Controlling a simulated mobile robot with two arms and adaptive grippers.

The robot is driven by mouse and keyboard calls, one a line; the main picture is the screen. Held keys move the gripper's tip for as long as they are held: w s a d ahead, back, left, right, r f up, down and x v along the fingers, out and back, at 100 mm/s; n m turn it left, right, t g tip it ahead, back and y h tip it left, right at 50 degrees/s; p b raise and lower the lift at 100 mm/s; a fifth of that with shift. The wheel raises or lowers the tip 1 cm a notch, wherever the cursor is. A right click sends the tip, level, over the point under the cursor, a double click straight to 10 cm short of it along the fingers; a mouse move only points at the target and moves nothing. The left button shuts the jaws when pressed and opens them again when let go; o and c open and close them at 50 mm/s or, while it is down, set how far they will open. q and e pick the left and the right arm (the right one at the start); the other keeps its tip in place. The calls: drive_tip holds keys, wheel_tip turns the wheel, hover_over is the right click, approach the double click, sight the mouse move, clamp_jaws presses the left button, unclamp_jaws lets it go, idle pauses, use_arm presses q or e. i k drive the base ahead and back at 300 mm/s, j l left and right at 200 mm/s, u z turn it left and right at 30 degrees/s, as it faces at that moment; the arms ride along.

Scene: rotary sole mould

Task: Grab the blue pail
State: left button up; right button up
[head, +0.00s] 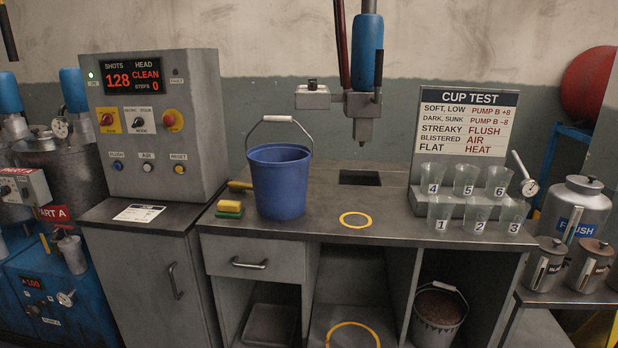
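The blue pail (279,185) stands upright on the dark counter, left of the middle of the head view. Neither of my grippers shows in the head view, and nothing touches the pail.
A sponge (229,209) lies left of the pail, and the control box (160,125) stands beyond it. A nozzle head (362,110) hangs over a square opening (360,178). A yellow ring (356,220) marks clear counter. Numbered cups (440,212) stand right.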

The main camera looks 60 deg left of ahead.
sight(279, 171)
drive_tip(key=u, duration=1.9)
drive_tip(key=l+u, duration=0.15)
drive_tip(key=u, duration=0.3)
drive_tip(key=i+l+u, duration=0.1)
drive_tip(key=u, duration=0.35)
drive_tip(key=l, duration=0.1)
